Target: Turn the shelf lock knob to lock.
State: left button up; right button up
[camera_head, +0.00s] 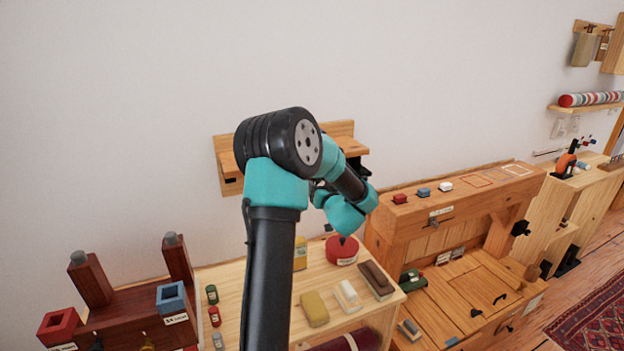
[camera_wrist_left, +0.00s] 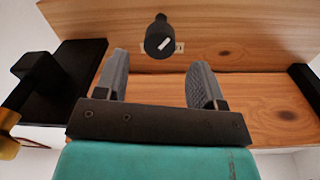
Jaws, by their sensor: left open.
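The shelf lock knob (camera_wrist_left: 160,42) is a small black round knob with a white slanted mark on its face. It sits on the wooden shelf (camera_wrist_left: 255,95), with small pale marks or labels beside it. My left gripper (camera_wrist_left: 159,65) is open, its two grey fingers apart below the knob in the left wrist view. The knob appears between and beyond the fingertips, with no visible contact. In the head view the wall shelf (camera_head: 226,160) is partly hidden behind my left arm, and the knob is hidden. My right gripper is in neither view.
A black bracket (camera_wrist_left: 75,85) is at the left in the wrist view. In the head view, a low wooden table (camera_head: 225,275) with blocks and a red round item (camera_head: 341,251) lies below the shelf. A wooden bench (camera_head: 470,285) stands to the right.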

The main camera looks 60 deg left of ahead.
pick_arm(q)
jog(key=a, duration=0.2)
jog(key=w+a, duration=0.1)
jog(key=a, duration=0.4)
jog(key=shift+w+a, duration=0.2)
jog(key=shift+a, duration=0.1)
jog(key=c, duration=0.9)
